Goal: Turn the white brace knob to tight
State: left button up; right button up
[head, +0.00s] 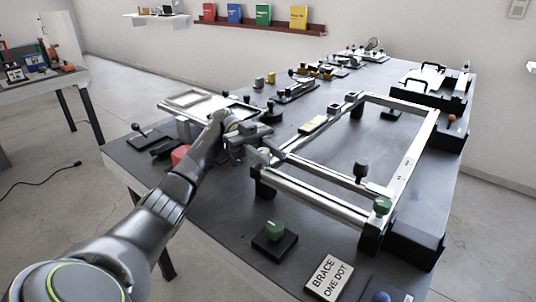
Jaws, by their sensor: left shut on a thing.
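My left gripper (262,152) reaches in from the left to the near left corner of the metal frame (318,196). It is shut on a small pale part at that corner, which looks like the white brace knob; the jaws hide most of it, and its turn position cannot be read. A green knob (382,206) stands on the frame's near right corner, and a black knob (361,170) stands on the inner bar. A card (329,277) reads "BRACE ONE DOT". My right gripper is not in view.
A green knob on a black block (275,231) stands on the dark table in front of the frame. A blue knob (382,297) shows at the bottom edge. A light tray (188,98) and a red object (180,154) lie near my left arm. Several fixtures line the back.

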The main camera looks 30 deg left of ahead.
pick_arm(q)
jog(key=o, duration=1)
jog(key=shift+d+f, duration=0.1)
jog(key=shift+c, duration=0.2)
jog(key=shift+r, duration=0.55)
notch_tip(320, 180, up, 9)
jog(key=p, duration=0.1)
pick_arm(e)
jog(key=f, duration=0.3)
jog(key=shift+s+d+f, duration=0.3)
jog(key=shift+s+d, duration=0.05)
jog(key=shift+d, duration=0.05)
pick_arm(q)
jog(key=shift+c, duration=0.2)
